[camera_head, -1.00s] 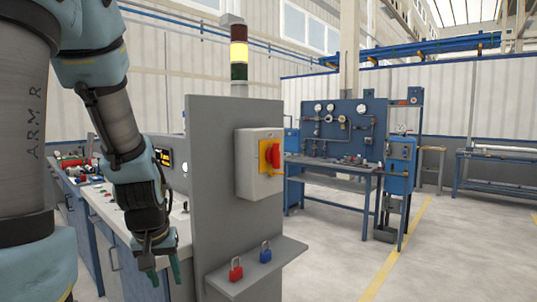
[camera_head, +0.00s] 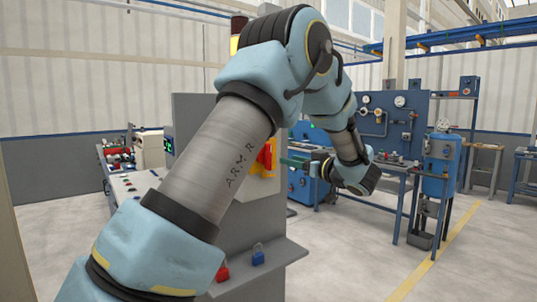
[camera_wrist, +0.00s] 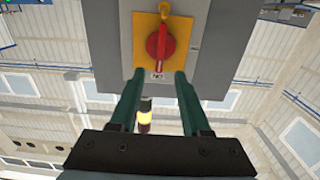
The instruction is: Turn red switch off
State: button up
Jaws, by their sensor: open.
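The red switch (camera_wrist: 160,43) sits on a yellow plate (camera_wrist: 178,30) on a grey box (camera_wrist: 115,40). In the wrist view its handle is vertical, lined up with a small label that appears inverted and seems to read "ON". My gripper (camera_wrist: 157,78) is open and empty. Contact cannot be told.
A red padlock (camera_head: 222,272) and a blue padlock (camera_head: 258,254) are on the ledge (camera_head: 285,255) below the switch. A blue workbench with gauges (camera_head: 395,125) stands behind my arm. Grey floor (camera_head: 350,265) is clear at the right.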

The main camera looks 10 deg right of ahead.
jog(key=p+x, duration=0.3)
jog(key=x, duration=0.5)
jog(key=shift+w+a, duration=0.15)
jog(key=shift+w, duration=0.15)
jog(key=shift+p+x, duration=0.4)
jog(key=shift+x, duration=0.4)
grip_shut()
